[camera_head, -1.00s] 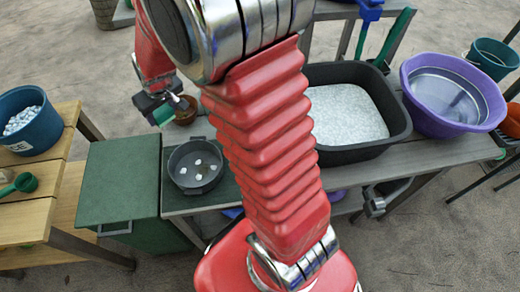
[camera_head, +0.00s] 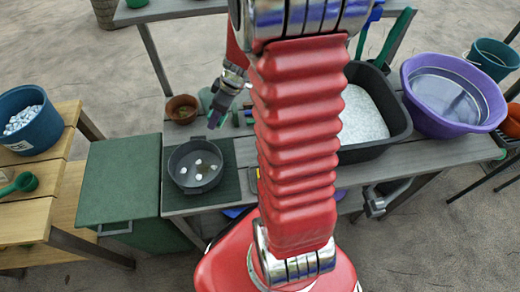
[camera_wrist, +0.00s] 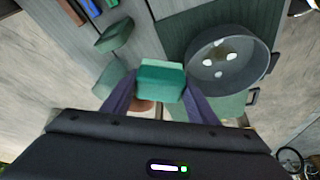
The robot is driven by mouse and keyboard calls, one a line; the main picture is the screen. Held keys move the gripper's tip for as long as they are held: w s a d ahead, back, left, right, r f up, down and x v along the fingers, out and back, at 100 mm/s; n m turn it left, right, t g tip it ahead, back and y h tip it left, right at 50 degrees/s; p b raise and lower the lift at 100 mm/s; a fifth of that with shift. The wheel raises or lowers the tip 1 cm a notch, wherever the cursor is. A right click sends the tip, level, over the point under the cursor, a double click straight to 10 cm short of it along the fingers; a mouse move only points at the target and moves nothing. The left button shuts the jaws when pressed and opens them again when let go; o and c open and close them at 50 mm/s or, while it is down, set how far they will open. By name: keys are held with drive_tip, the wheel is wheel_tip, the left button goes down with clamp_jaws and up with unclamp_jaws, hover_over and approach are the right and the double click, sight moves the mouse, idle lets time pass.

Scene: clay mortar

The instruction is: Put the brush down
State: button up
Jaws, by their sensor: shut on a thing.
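My gripper (camera_head: 220,108) hangs over the back of the grey bench, right of the small terracotta pot (camera_head: 182,108). In the wrist view the two fingers (camera_wrist: 158,100) are closed on a green block-like piece (camera_wrist: 160,80), which appears to be part of the brush. Its bristles cannot be made out. In the head view a bit of green shows at the fingertips. The held piece looks to be above the bench, apart from the dark pan (camera_wrist: 228,75).
The pan (camera_head: 195,182) holds several white lumps and sits on a dark green mat (camera_head: 230,188). Other green pieces (camera_wrist: 115,35) lie on the bench near my gripper. A black tub (camera_head: 400,128) of pale material and a purple basin (camera_head: 425,112) stand right.

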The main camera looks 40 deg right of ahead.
drive_tip(key=s+d+n+y, duration=0.1)
drive_tip(key=s+d+n, duration=0.2)
drive_tip(key=s, duration=0.3)
drive_tip(key=s+d+f+n+g, duration=0.1)
drive_tip(key=s+d+n, duration=0.2)
drive_tip(key=s, duration=0.3)
drive_tip(key=shift+d+f+y, duration=0.15)
drive_tip(key=shift+d+y, duration=0.25)
drive_tip(key=shift+d, duration=0.45)
drive_tip(key=shift+f, duration=2.9)
drive_tip(key=shift+f, duration=0.1)
drive_tip(key=shift+f, duration=2)
